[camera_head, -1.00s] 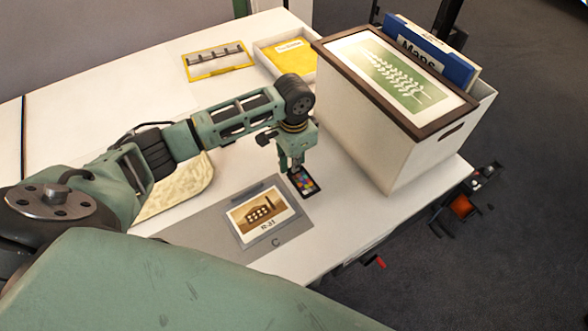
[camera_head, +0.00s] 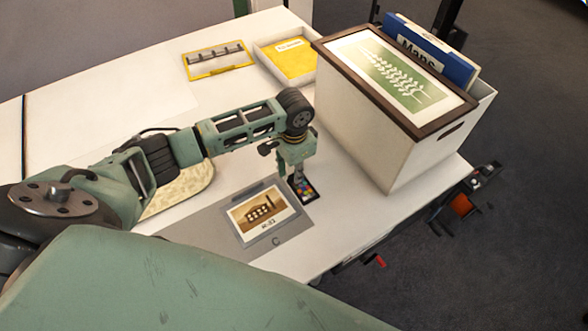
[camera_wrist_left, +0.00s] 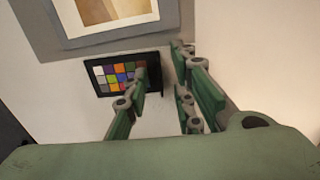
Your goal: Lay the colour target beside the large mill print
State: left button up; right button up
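The colour target (camera_head: 305,190), a small black card with coloured squares, appears to rest on the white table at the upper right edge of the grey mat. The mill print (camera_head: 260,212), a brown building picture with a pale border, lies on that mat (camera_head: 205,228). My left gripper (camera_head: 297,175) is low over the target and hides part of it. In the left wrist view, the fingers (camera_wrist_left: 165,70) are apart; one overlaps the right part of the target (camera_wrist_left: 112,75), the other is past its right edge. My right gripper is not in view.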

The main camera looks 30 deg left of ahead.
pick_arm(q)
notch_tip(320, 180, up, 12)
jog(key=shift+r, duration=0.2)
dwell(0.4)
